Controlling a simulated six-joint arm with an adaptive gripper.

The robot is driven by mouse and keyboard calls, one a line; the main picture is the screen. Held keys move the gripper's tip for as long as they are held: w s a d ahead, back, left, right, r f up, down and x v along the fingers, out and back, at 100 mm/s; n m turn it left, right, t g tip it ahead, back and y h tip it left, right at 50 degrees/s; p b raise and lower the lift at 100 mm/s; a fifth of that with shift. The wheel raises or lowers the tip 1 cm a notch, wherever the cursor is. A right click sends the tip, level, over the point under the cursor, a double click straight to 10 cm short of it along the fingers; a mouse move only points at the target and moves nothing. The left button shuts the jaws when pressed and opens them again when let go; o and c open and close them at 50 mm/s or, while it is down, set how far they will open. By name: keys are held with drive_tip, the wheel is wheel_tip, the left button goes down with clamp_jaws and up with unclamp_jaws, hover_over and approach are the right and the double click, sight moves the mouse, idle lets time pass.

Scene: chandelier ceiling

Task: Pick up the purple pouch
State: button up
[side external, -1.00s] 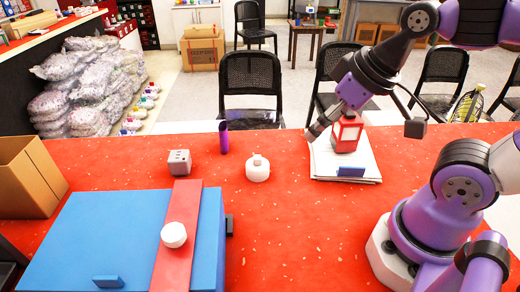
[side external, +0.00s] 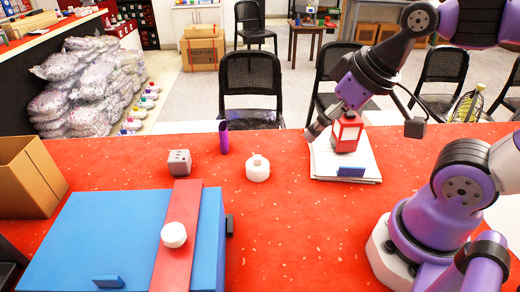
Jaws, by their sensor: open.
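The purple pouch (side external: 223,138) is a small, narrow purple thing standing upright near the far edge of the red table, left of the middle. My gripper (side external: 314,132) is up to the right of it, beside the red lantern-like box, and points down and left. It is open and apart from the pouch, with nothing seen between its fingers. The fingers are small and dark in this view.
A grey die (side external: 179,162) lies left of the pouch and a white round bottle (side external: 257,169) right of it. The red lantern-like box (side external: 347,133) stands on stacked papers (side external: 328,170). A blue box (side external: 110,235) with a red strip fills the front left. A cardboard box (side external: 28,178) sits far left.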

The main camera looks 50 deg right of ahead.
drive_tip(key=w+r+n, duration=0.2)
drive_tip(key=w+r, duration=0.1)
drive_tip(key=w, duration=0.5)
drive_tip(key=n+g+y, duration=0.2)
drive_tip(key=n+y, duration=0.1)
drive_tip(key=n, duration=0.3)
approach(225, 126)
drive_tip(key=x, duration=0.5)
drive_tip(key=shift+w+a+r, duration=0.1)
drive_tip(key=shift+w+a, duration=0.05)
drive_tip(key=shift+w, duration=0.25)
drive_tip(key=x, duration=0.6)
drive_tip(key=shift+s, duration=0.3)
drive_tip(key=c, duration=1.2)
